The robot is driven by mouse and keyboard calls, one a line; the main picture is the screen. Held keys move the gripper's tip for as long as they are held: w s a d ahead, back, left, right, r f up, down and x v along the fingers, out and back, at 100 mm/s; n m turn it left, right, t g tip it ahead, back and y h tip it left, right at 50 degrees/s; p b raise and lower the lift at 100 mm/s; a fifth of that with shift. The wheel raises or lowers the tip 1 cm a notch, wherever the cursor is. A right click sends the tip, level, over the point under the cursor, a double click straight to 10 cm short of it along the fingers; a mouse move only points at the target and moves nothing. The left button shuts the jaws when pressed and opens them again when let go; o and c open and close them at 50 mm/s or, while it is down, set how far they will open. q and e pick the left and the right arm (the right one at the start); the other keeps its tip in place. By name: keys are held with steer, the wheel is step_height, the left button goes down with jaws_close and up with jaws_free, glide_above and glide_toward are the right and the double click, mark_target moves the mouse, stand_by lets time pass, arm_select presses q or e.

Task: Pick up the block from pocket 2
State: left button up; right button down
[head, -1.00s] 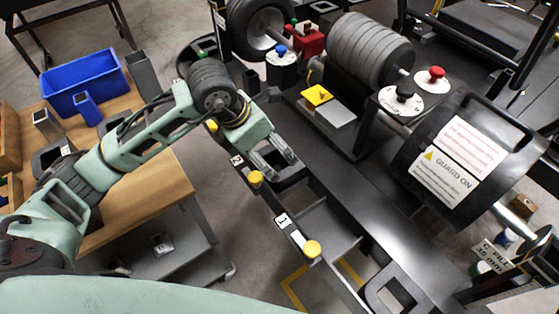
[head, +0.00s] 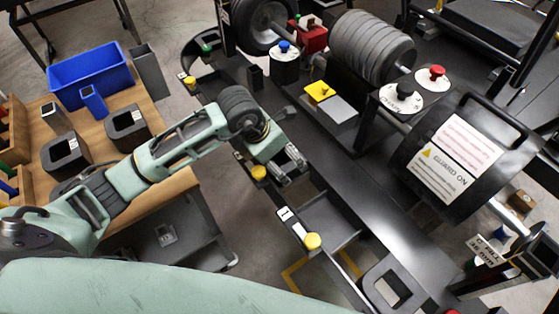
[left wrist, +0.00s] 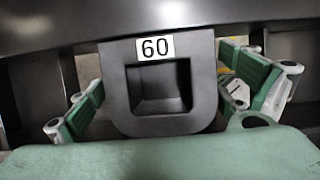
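A dark grey block (left wrist: 122,95) with a square hole and a white "60" label sits between the fingers of my left gripper in the left wrist view. The fingers (left wrist: 172,105) are open, one on each side, with gaps to the block. In the head view my left gripper (head: 288,168) is low over the near rail of the black stand, beyond the yellow knob (head: 258,173). It hides the pocket beneath it and most or all of the block there. The "2" label seen earlier is covered by my arm. My right gripper is not in view.
A pocket labelled "1" (head: 284,214) with a yellow knob (head: 312,241) lies nearer on the rail. Another holed block (head: 371,291) stands at the bottom. The guard drum (head: 405,165) and grey discs stand beyond. A wooden cart (head: 155,168) with a blue bin (head: 62,91) is at left.

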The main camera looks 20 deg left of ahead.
arm_select(q)
steer(key=c, duration=1.5)
steer(key=shift+w+r, duration=0.1)
steer(key=shift+c, duration=0.5)
